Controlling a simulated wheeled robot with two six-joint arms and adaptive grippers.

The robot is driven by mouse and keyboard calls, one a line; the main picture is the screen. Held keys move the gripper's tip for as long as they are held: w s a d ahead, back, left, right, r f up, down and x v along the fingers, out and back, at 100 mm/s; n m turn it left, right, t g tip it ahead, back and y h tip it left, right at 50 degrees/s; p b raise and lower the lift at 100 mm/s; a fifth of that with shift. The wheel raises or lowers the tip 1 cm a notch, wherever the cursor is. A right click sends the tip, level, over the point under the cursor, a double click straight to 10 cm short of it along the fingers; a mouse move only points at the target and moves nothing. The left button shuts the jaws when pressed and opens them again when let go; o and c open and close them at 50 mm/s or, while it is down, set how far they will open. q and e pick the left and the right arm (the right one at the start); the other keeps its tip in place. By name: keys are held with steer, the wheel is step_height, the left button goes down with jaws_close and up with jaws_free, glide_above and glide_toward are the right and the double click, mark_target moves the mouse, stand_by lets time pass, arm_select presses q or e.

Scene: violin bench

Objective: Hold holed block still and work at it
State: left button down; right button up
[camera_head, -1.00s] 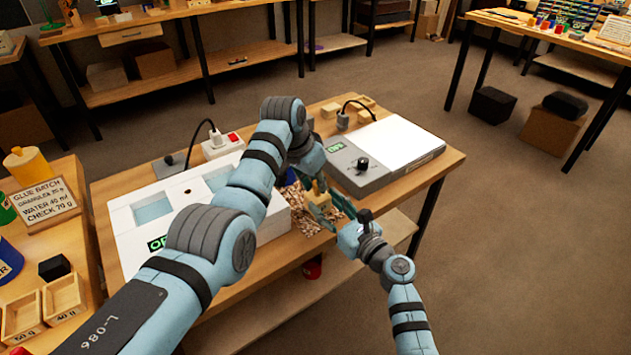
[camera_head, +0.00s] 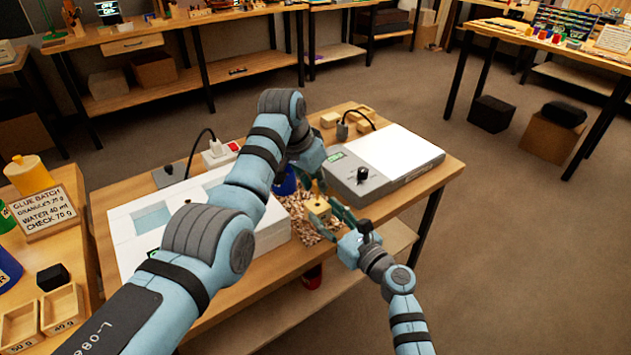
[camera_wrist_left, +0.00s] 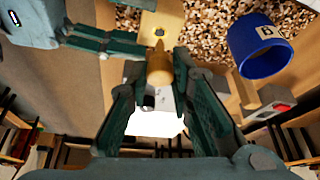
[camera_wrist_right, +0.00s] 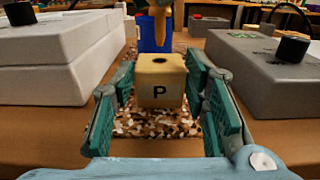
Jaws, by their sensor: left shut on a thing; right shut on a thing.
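The holed block (camera_head: 318,209) is a pale wooden cube above the speckled granules at the table's front. My left gripper (camera_wrist_left: 159,68) is shut on a tapered wooden tool (camera_wrist_left: 160,62), above the block. The tool (camera_wrist_right: 161,22) points down, its tip near the block's hole. I cannot tell whether the tip touches the block.
A blue cup (camera_wrist_left: 262,50) stands behind the block on the speckled granules (camera_wrist_right: 155,124). A white box with wells (camera_head: 120,235) is to the left. A grey device with a white plate (camera_head: 400,150) is to the right. Small wooden blocks (camera_head: 330,118) lie at the back.

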arm_select(q)
steer(key=shift+r, duration=0.15)
steer(key=shift+r, duration=3.35)
arm_select(e)
steer(key=o, duration=1.3)
steer(key=shift+c, duration=0.2)
